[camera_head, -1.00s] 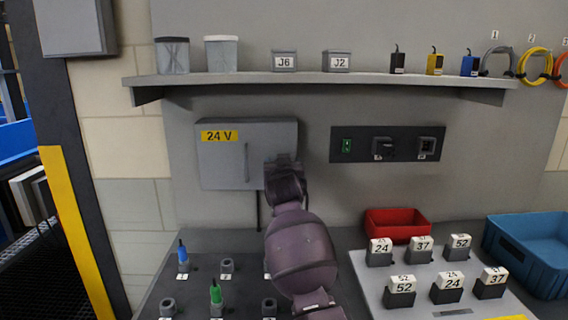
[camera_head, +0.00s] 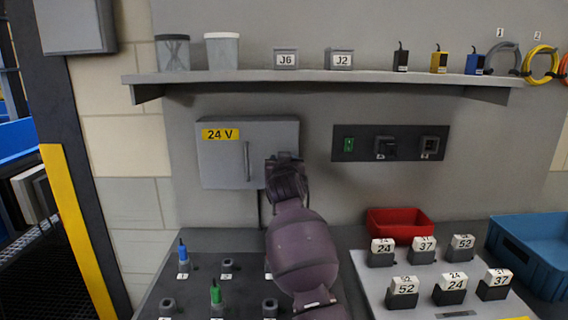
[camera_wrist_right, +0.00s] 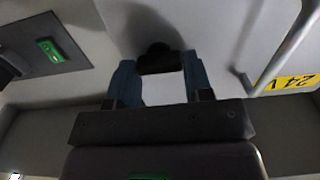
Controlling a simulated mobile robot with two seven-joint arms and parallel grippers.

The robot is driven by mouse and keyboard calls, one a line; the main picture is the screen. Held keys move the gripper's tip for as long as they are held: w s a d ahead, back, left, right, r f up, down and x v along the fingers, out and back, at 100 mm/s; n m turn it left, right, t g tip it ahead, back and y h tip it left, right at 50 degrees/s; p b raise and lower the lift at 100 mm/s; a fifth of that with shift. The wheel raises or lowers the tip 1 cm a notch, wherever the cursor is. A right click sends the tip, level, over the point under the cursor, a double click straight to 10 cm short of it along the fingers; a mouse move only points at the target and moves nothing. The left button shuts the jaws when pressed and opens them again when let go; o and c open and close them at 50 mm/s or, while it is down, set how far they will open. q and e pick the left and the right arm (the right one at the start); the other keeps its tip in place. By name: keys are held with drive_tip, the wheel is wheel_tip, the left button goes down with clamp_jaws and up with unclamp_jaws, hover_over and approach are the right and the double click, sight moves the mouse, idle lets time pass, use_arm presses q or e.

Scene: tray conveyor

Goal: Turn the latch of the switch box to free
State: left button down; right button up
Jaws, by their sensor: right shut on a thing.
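The switch box (camera_head: 222,170) is a grey box on the wall with a yellow "24 V" label (camera_head: 220,135) and a vertical handle on its closed front. My right gripper (camera_head: 284,160) is at the box's right edge and hides the latch in the head view. In the right wrist view, the latch (camera_wrist_right: 156,56) shows as a dark knob between the blue fingertips of my right gripper (camera_wrist_right: 159,72), which is shut on it. Its exact turn angle is hard to tell. My left gripper is not in view.
A shelf (camera_head: 320,77) with cups, labelled boxes and plugs runs above. A dark panel (camera_head: 362,143) with a green switch is right of the box. Below are a peg board (camera_head: 205,290), a red bin (camera_head: 400,232), a blue crate (camera_head: 510,240) and numbered blocks.

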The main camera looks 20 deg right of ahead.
drive_tip(key=n+p, duration=0.5)
drive_tip(key=n, duration=0.3)
drive_tip(key=n+p, duration=0.5)
drive_tip(key=n, duration=0.4)
drive_tip(key=shift+w+a+f+n+p, duration=0.1)
drive_tip(key=shift+a+f+n+p, duration=0.1)
drive_tip(key=shift+n+p, duration=0.15)
idle(0.5)
drive_tip(key=o, duration=0.9)
